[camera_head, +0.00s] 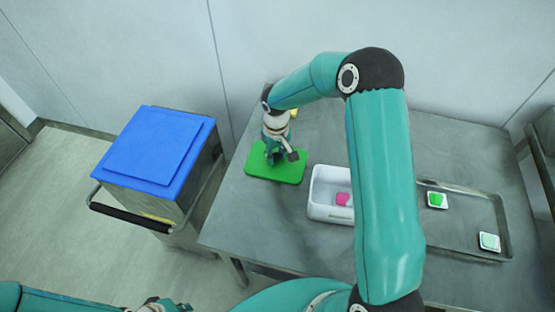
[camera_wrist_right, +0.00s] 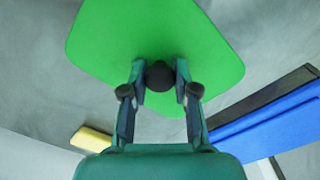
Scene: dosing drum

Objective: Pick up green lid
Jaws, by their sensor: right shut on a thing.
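The green lid (camera_head: 262,174) is a flat plate with rounded corners at the left end of the metal table. In the right wrist view the green lid (camera_wrist_right: 200,38) fills the upper middle, with a dark round knob (camera_wrist_right: 159,76) on it. My right gripper (camera_head: 277,154) is above the lid, its fingers shut on the knob from both sides. The right wrist view shows the gripper (camera_wrist_right: 160,82) around the knob. I cannot tell whether the lid touches the table. My left gripper (camera_head: 166,304) is partly in view at the bottom edge, and its fingers are unclear.
An open white box (camera_head: 325,212) holding a pink item (camera_head: 343,199) stands right of the lid. A shallow metal tray (camera_head: 470,191) holds small containers, one with green contents (camera_head: 437,200). A blue-topped bin (camera_head: 158,146) stands left of the table. A yellow object (camera_wrist_right: 91,139) is behind the gripper.

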